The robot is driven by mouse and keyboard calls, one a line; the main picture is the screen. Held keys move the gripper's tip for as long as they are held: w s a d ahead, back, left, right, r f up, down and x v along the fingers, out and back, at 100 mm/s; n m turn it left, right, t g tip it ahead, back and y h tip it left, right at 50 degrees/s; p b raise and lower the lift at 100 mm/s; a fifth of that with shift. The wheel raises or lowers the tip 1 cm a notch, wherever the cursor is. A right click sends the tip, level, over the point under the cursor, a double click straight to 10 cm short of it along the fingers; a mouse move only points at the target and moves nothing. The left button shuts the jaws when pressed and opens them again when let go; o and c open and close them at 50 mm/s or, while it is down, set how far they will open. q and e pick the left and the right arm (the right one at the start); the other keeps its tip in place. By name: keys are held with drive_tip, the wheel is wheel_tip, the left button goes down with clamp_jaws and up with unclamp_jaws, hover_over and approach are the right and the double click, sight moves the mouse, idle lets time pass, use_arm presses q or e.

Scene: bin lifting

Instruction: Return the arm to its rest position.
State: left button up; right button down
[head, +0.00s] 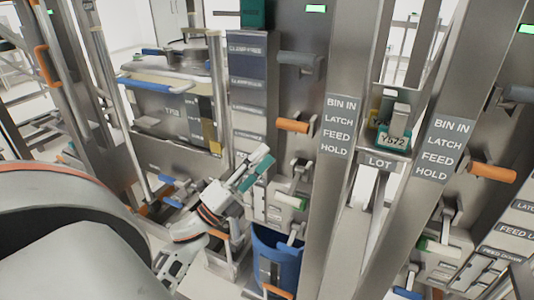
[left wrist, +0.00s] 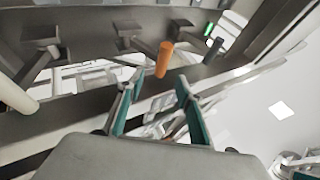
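My left gripper (head: 265,161) is near the middle of the head view, in front of a grey metal panel. Its two fingers with teal pads are apart, and nothing shows between them. In the left wrist view, the fingers of my left gripper (left wrist: 155,88) are spread. An orange handle (left wrist: 163,59) appears beyond the fingertips, and I see no contact with it. My left forearm runs down and left from the gripper in the head view. My right gripper is not in view.
An orange handle (head: 292,126) and a grey handle (head: 301,61) stick out above the gripper. A green-ended handle (head: 290,200) is to its right. A blue bin (head: 276,258) stands below. Metal posts (head: 342,200) rise at right. A lidded metal bin (head: 172,115) is at back left.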

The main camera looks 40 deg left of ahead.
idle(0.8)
use_arm(q)
drive_tip(key=s+d+f+n+g+y, duration=0.1)
drive_tip(key=d+f+n+g+y, duration=0.2)
drive_tip(key=f+n, duration=0.6)
drive_tip(key=s+d+f+n+g+y, duration=0.1)
drive_tip(key=d+f+n+g, duration=0.25)
drive_tip(key=f, duration=0.85)
drive_tip(key=s+d+f+n+g, duration=0.3)
drive_tip(key=s+d+f, duration=0.3)
drive_tip(key=f, duration=0.3)
drive_tip(key=s+d+f+n+g+h, duration=0.1)
drive_tip(key=s+d+f+n+g, duration=0.2)
drive_tip(key=s+d+f, duration=0.3)
wheel_tip(320, 180, down, 3)
drive_tip(key=shift+d+r, duration=0.1)
drive_tip(key=shift+d, duration=0.4)
drive_tip(key=shift+n, duration=0.25)
